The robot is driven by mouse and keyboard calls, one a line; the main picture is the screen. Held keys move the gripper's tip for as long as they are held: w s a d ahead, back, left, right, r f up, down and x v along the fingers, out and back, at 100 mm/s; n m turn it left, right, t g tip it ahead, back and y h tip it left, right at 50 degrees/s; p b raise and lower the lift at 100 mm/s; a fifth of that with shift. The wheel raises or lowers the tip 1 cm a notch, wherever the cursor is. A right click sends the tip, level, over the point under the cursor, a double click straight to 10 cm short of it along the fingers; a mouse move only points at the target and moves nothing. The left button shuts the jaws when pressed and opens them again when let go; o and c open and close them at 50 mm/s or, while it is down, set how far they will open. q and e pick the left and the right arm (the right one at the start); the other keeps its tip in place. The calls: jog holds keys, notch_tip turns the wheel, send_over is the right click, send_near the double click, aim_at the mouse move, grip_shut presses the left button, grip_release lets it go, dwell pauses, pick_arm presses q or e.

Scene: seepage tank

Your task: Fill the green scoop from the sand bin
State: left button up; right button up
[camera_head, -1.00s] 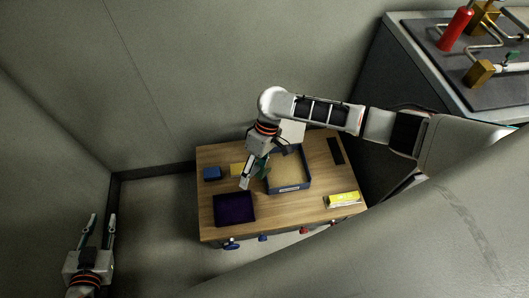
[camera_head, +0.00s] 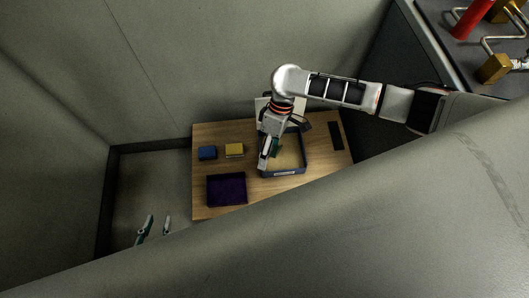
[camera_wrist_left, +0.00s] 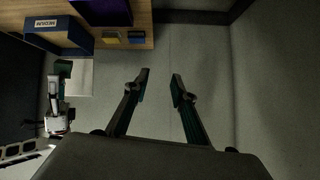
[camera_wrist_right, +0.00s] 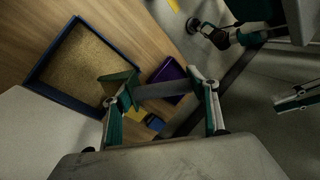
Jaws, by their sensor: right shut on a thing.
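The sand bin (camera_head: 284,173) is a blue-walled box with tan sand (camera_head: 291,153), on the wooden table. My right gripper (camera_head: 266,157) is over the bin's left side. The green scoop (camera_head: 276,148) is partly hidden by it in the head view. In the right wrist view, my right gripper (camera_wrist_right: 166,90) is shut on the scoop, whose green part (camera_wrist_right: 117,84) overlaps the bin's edge and the sand (camera_wrist_right: 82,68). I cannot tell whether the scoop touches sand or holds any. My left gripper (camera_head: 159,221) is open and empty, left of the table; its fingers are apart in the left wrist view (camera_wrist_left: 160,78).
A purple tray (camera_head: 227,189) lies in front-left of the bin. A blue block (camera_head: 207,152) and a yellow block (camera_head: 234,150) sit at the table's left. A dark flat rectangle (camera_head: 336,135) lies right of the bin. The wall is close behind the table.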

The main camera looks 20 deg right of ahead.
jog(key=shift+d+f, duration=0.1)
jog(key=shift+f, duration=0.2)
jog(key=shift+f+b, duration=2.25)
jog(key=shift+f, duration=1.4)
pick_arm(q)
jog(key=shift+w+d, duration=0.2)
jog(key=shift+d, duration=0.6)
pick_arm(e)
jog(key=shift+f, duration=0.2)
pick_arm(q)
jog(key=shift+f, duration=0.15)
pick_arm(e)
jog(key=shift+f, duration=0.3)
